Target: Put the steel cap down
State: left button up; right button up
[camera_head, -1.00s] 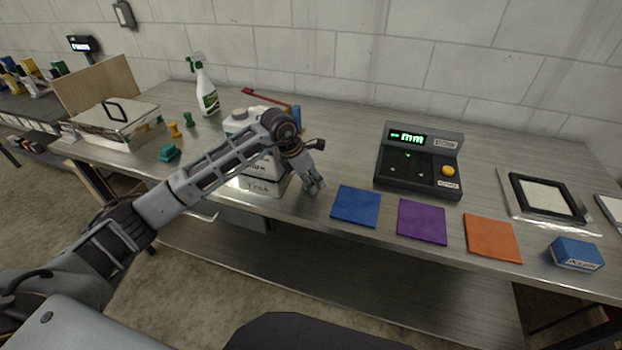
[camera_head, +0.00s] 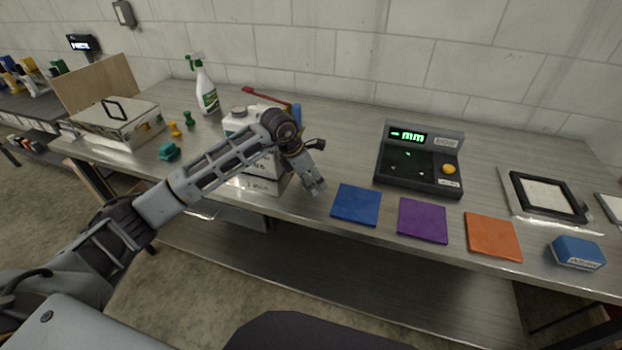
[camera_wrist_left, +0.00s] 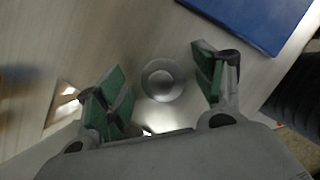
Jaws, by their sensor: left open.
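The steel cap (camera_wrist_left: 163,79) is a round, shiny grey disc with a raised centre, seen from above in the left wrist view. It appears to lie on the metal bench top, between the spread green-padded fingers of my left gripper (camera_wrist_left: 161,92). Those fingers are open, with gaps on both sides of the cap. In the head view my left gripper (camera_head: 317,187) points down at the bench, just left of the blue square mat (camera_head: 356,205). The cap is hidden there behind the gripper. My right gripper is not in view.
A purple mat (camera_head: 422,221) and an orange mat (camera_head: 493,237) lie to the right. Behind them stands a dark gauge box (camera_head: 419,178) with a green "mm" display. White containers (camera_head: 243,120) stand close behind my left arm. A blue box (camera_head: 576,253) sits far right.

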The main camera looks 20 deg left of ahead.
pick_arm(q)
jog(key=shift+r+p, duration=0.5)
jog(key=shift+r, duration=0.1)
jog(key=v, duration=1.2)
jog(key=shift+b, duration=0.3)
jog(key=shift+w, duration=0.1)
